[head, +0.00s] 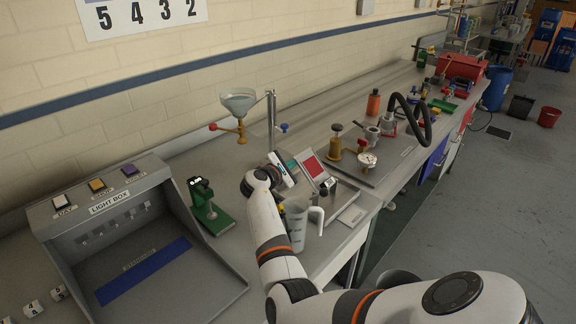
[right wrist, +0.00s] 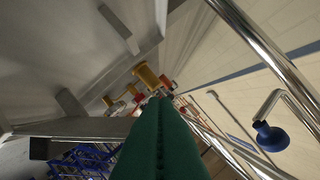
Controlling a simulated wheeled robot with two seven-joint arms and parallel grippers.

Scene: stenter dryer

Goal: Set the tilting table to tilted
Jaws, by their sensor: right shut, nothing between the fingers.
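I cannot surely pick out a tilting table in either view. My right arm reaches over the bench from the lower right in the head view. Its gripper (head: 285,167) is beside the metal stand (head: 271,120), left of the device with the red screen (head: 313,168). In the right wrist view its green fingers (right wrist: 158,110) lie together, shut with nothing between them. The stand's blue-knobbed tap (head: 284,127) is close by; a blue knob (right wrist: 270,137) on a bent metal rod shows right of the fingers in the wrist view. My left gripper is not in view.
A light box (head: 85,222) stands at the left, with a green device (head: 208,208) beside it. A clear jug (head: 297,222) stands close to my forearm. Brass fittings and a black hose (head: 418,128) lie farther right.

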